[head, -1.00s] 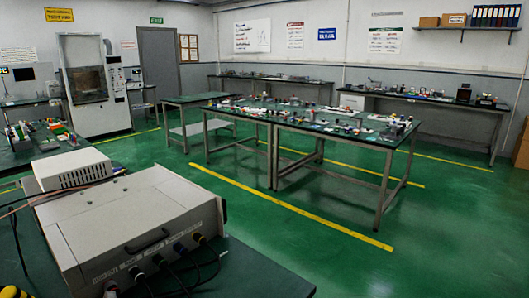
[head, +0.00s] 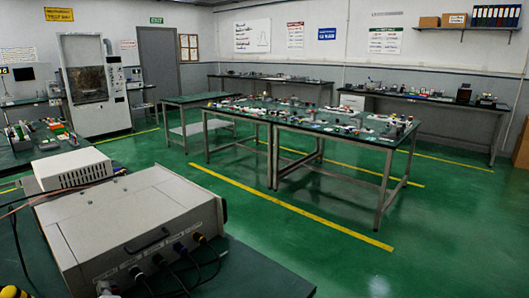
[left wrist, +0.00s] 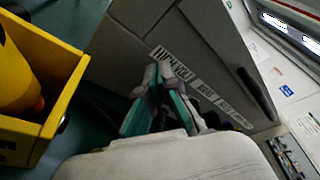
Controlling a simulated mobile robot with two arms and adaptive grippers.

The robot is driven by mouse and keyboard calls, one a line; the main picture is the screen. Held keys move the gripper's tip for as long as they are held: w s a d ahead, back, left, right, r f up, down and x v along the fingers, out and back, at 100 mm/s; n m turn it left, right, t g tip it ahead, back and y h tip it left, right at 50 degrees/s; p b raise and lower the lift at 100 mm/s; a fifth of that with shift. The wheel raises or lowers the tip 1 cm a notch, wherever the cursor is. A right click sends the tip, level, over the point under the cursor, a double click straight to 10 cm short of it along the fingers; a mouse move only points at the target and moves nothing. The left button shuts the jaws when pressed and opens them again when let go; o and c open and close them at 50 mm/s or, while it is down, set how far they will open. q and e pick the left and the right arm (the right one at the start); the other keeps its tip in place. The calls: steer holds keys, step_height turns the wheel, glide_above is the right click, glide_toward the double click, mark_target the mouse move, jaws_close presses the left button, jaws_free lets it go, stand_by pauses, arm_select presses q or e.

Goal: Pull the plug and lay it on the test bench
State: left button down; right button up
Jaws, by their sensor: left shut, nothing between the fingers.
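The grey generator box (head: 120,225) stands on the green bench (head: 255,275), with several cabled plugs along its front face. A black plug (head: 137,273) sits low on that face, beside a second one (head: 158,260) and others to the right. I cannot tell which plug is the task's. My left gripper (head: 104,289) barely shows at the bottom edge, left of the plugs. In the left wrist view its teal-padded fingers (left wrist: 160,70) are shut and empty in front of the labelled panel (left wrist: 130,45). Dark connectors beside the fingers are partly hidden. My right gripper is out of view.
A yellow bin (left wrist: 65,85) with a yellow object stands left of the fingers in the left wrist view. Black cables (head: 190,280) hang from the plugs over the bench. A smaller white box (head: 72,170) is behind the generator. Bare bench lies right of the generator.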

arm_select(q)
steer(key=shift+d+f, duration=0.1)
steer(key=shift+f, duration=0.05)
steer(key=shift+f, duration=0.15)
stand_by(0.4)
steer(key=shift+s+a+f, duration=0.2)
steer(key=shift+f, duration=0.1)
steer(key=shift+s+a+f, duration=0.1)
steer(key=shift+s+f, duration=0.1)
steer(key=shift+f, duration=0.4)
steer(key=shift+s+a, duration=0.15)
steer(key=shift+a, duration=0.05)
stand_by(0.4)
steer(key=shift+s, duration=0.1)
steer(key=shift+w+d+f+p+v, duration=0.1)
steer(key=shift+d+v, duration=0.05)
steer(key=shift+v, duration=0.8)
steer(key=shift+w+d+f+p+v, duration=0.1)
steer(key=shift+d+f+v, duration=0.05)
steer(key=shift+v, duration=0.8)
steer(key=shift+w+d+f+p+v, duration=0.1)
steer(key=shift+d+v, duration=0.05)
steer(key=shift+v, duration=0.8)
steer(key=shift+r, duration=0.1)
